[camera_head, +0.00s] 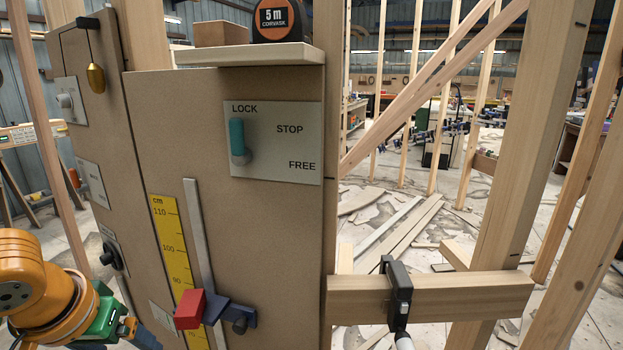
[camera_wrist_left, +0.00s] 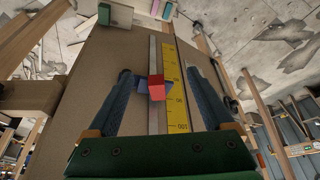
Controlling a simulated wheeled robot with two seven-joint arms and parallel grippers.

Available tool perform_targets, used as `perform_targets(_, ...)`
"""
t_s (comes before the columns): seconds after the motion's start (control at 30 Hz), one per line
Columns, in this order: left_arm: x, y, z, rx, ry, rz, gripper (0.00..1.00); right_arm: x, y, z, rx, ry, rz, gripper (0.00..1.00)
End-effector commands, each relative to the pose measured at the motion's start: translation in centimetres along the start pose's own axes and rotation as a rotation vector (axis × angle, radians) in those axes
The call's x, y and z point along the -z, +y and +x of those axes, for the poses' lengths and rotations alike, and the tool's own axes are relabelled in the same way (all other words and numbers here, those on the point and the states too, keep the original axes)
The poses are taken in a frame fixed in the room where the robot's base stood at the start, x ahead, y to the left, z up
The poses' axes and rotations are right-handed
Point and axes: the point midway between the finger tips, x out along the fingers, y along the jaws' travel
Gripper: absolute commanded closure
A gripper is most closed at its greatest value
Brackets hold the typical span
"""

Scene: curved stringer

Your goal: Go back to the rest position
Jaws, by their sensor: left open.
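My left gripper (camera_wrist_left: 165,90) is open in the left wrist view, its two dark fingers spread apart. In the head view my left arm comes in at the lower left, with part of the gripper (camera_head: 125,328) cut off by the bottom edge. A red block (camera_head: 188,310) with a blue slider (camera_head: 235,315) sits on a metal rail (camera_head: 200,240) beside a yellow cm scale (camera_head: 168,230). The red block (camera_wrist_left: 157,88) appears between the fingers in the wrist view, with gaps on both sides. Nothing is seen gripped. My right gripper is not in view.
The brown panel (camera_head: 220,220) carries a LOCK/STOP/FREE plate (camera_head: 290,155) with a teal handle (camera_head: 237,135) pointing up at LOCK. A tape measure (camera_head: 282,22) rests on a shelf (camera_head: 245,55). A black clamp (camera_head: 398,290) sits on a wooden beam (camera_head: 460,295). Wooden studs stand at right.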

Motion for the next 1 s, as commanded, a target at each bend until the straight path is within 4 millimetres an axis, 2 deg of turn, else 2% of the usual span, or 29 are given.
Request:
perform_targets(0.17,-0.4,2.5,1.2,-0.115,-0.066,-0.07,0.14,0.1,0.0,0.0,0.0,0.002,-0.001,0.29)
perform_targets(0.37,-1.1,6.5,2.7,-0.301,-0.194,-0.216,0.14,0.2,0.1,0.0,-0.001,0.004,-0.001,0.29)
perform_targets(0.47,-1.6,9.5,3.3,-0.432,-0.306,-0.345,0.14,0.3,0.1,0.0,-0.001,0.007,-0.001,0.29)
perform_targets(0.57,-2.0,13.5,3.8,-0.608,-0.498,-0.565,0.14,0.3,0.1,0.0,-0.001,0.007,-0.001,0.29)
perform_targets(0.67,-1.3,18.0,4.0,-0.812,-0.819,-0.943,0.14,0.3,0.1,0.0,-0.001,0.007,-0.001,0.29)
perform_targets(0.7,-0.5,19.3,4.2,-0.883,-0.979,-1.137,0.14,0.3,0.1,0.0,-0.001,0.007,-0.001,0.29)
perform_targets(0.77,1.5,20.5,5.4,-0.965,-1.257,-1.487,0.14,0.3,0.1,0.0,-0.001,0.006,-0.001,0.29)
perform_targets(0.8,3.0,20.4,7.3,-0.994,-1.474,-1.771,0.14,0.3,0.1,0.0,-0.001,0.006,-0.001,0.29)
perform_targets(0.87,4.7,19.0,11.8,-0.987,-1.779,-2.206,0.14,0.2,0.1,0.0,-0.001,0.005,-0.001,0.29)
perform_targets(0.9,4.9,17.6,15.2,0.872,1.777,2.252,0.14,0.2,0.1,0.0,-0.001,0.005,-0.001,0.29)
perform_targets(0.97,3.7,15.2,20.7,0.623,1.529,2.021,0.14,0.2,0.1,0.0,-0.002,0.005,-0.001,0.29)
perform_targets(1.0,2.1,13.6,24.2,0.492,1.374,1.875,0.14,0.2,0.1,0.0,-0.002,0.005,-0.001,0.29)
